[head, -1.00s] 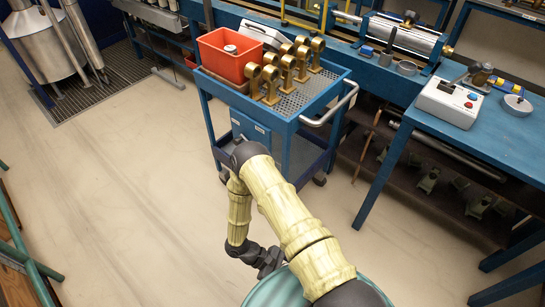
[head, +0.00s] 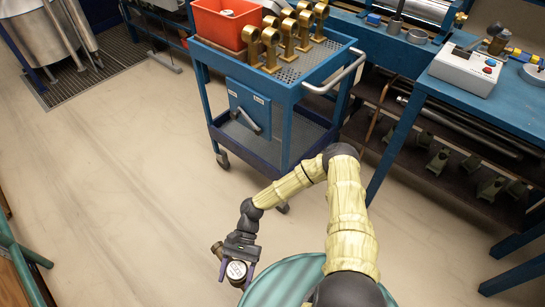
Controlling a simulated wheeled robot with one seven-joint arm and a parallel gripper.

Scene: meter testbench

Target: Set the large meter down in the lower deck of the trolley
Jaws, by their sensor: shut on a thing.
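The blue trolley (head: 277,81) stands upright ahead of me. Its lower deck (head: 265,150) is a dark tray with a low rim, and part of it is hidden behind the trolley's post and blue side panel. My gripper (head: 237,264) is low in front of me, well short of the trolley. It is shut on the large meter (head: 236,270), which shows a round pale dial facing up and a dark body with a pipe stub at its left. The meter hangs above the floor, apart from everything else.
The trolley's top deck holds a red bin (head: 226,20) and several brass fittings (head: 289,32). A handle (head: 336,75) juts from its right side. A blue bench with a grey control box (head: 465,70) stands at the right. The floor at left (head: 110,180) is clear.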

